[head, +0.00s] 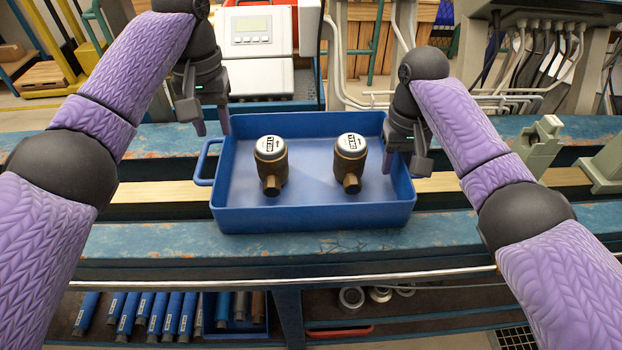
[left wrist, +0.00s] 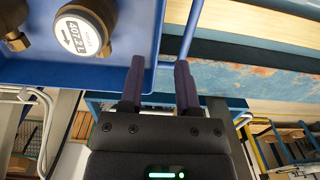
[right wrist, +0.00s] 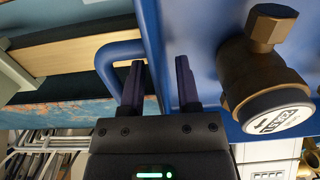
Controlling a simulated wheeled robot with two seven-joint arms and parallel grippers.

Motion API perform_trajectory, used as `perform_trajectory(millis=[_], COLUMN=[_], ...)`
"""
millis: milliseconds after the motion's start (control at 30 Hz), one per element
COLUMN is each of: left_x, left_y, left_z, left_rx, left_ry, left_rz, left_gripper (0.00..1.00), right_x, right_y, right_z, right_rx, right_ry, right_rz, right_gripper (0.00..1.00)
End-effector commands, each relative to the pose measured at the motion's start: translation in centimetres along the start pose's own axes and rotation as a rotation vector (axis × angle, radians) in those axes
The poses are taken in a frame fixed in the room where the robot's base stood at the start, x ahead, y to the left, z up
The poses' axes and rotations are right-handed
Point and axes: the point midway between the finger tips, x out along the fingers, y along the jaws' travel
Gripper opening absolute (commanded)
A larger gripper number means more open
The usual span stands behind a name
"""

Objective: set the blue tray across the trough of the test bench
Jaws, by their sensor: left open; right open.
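The blue tray (head: 312,218) spans the trough (head: 160,192) of the bench in the head view, its front over the near blue beam and its back over the far one. It looks level; I cannot tell whether its underside touches both beams. Two brass meters with white dials, the left one (head: 271,165) and the right one (head: 350,162), stand in it. My left gripper (head: 211,126) is open at the tray's left wall, fingers on either side of the rim by the handle (left wrist: 188,38). My right gripper (head: 404,162) is open, its fingers straddling the right wall beside the other handle (right wrist: 108,58).
A white device with a display (head: 252,32) stands behind the bench. Grey-green clamp blocks (head: 540,145) sit on the bench to the right. Blue cylinders (head: 155,312) lie on the shelf below. The near beam is clear in front of the tray.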

Motion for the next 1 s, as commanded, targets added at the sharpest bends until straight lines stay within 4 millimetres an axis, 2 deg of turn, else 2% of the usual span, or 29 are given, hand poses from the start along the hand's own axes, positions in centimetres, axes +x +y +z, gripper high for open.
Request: perform_trajectory(millis=[33,100,233,367,600,700,800,1000], left_x=[-1.3,-2.5,-3.8,-3.9,-3.9,-3.9,-3.9,-3.9], left_y=[-0.1,0.0,0.0,0.0,0.0,0.0,0.0,0.0], left_z=[0.0,0.0,0.0,0.0,0.0,0.0,0.0,0.0], left_rx=[-0.004,-0.002,-0.003,-0.002,-0.001,-0.001,-0.001,-0.001], left_ry=[0.004,0.002,-0.001,-0.002,-0.002,-0.001,-0.001,-0.001], left_rz=[-0.003,-0.002,-0.001,0.0,0.001,0.0,0.0,0.0], left_gripper=[0.41,0.41,0.41,0.41,0.41,0.41,0.41,0.41], right_x=[0.0,0.0,-0.1,-2.2,-9.0,-10.8,-11.8,-12.0], right_y=[0.0,0.0,0.0,0.0,0.1,0.0,0.1,0.0], right_z=[0.0,0.0,0.0,-0.1,-0.1,-0.1,0.0,0.0], right_rx=[0.0,0.0,0.0,0.0,0.001,0.0,0.001,0.0], right_ry=[0.0,0.0,0.001,0.005,0.006,0.002,0.001,-0.001], right_rz=[0.0,0.0,0.0,-0.002,0.004,0.002,0.001,-0.001], right_gripper=[0.41,0.41,0.41,0.41,0.41,0.41,0.41,0.41])
